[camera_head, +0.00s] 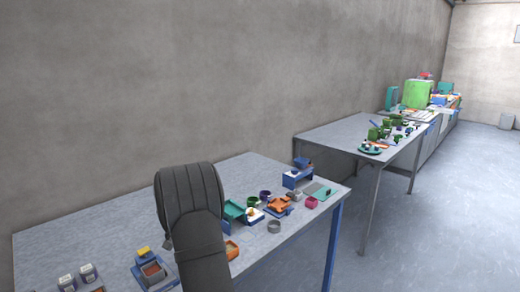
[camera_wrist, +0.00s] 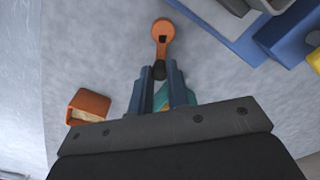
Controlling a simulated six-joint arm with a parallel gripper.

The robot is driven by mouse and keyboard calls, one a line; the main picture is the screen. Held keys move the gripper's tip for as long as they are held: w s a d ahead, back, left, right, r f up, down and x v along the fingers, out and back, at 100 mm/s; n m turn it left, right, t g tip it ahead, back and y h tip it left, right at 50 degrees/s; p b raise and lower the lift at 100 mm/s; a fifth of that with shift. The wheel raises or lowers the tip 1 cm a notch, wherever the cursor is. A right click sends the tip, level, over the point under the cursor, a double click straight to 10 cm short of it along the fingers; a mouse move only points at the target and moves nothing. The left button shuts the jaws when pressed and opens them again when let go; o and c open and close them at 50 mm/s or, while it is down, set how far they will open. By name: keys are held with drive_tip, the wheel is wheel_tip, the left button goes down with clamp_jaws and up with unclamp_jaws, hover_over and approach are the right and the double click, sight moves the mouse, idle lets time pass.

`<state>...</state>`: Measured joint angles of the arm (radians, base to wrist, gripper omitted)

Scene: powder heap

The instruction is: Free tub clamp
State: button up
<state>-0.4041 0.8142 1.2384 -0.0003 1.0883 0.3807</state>
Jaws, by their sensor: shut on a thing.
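In the wrist view my gripper (camera_wrist: 160,76) is shut on the dark end of an orange piece with a rounded, slotted head (camera_wrist: 161,30). The head sticks out beyond the fingertips, over the grey table top. I cannot tell whether this piece is the tub clamp. A small orange box with pale contents (camera_wrist: 86,103) stands to the left of the fingers. It also shows in the head view (camera_head: 231,249), just right of my arm. A teal thing (camera_wrist: 181,97) is partly hidden behind the fingers. In the head view my arm hides the gripper.
A blue fixture (camera_wrist: 225,28) with a yellow block (camera_wrist: 314,60) lies at upper right in the wrist view. In the head view, a blue holder with reddish contents (camera_head: 139,277) stands left of my arm. Several coloured containers crowd the table's right end. The table's back left is clear.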

drive_tip(key=shift+a+n, duration=0.2)
drive_tip(key=shift+n, duration=0.4)
drive_tip(key=n, duration=0.2)
drive_tip(key=a+n, duration=0.1)
drive_tip(key=n, duration=0.1)
drive_tip(key=shift+w+a, duration=0.1)
drive_tip(key=shift+a, duration=0.1)
drive_tip(key=shift+a+n, duration=0.1)
drive_tip(key=shift+n, duration=0.3)
drive_tip(key=n, duration=0.2)
drive_tip(key=a+n, duration=0.1)
drive_tip(key=n, duration=0.1)
drive_tip(key=shift+s+a, duration=0.1)
drive_tip(key=shift+s, duration=0.2)
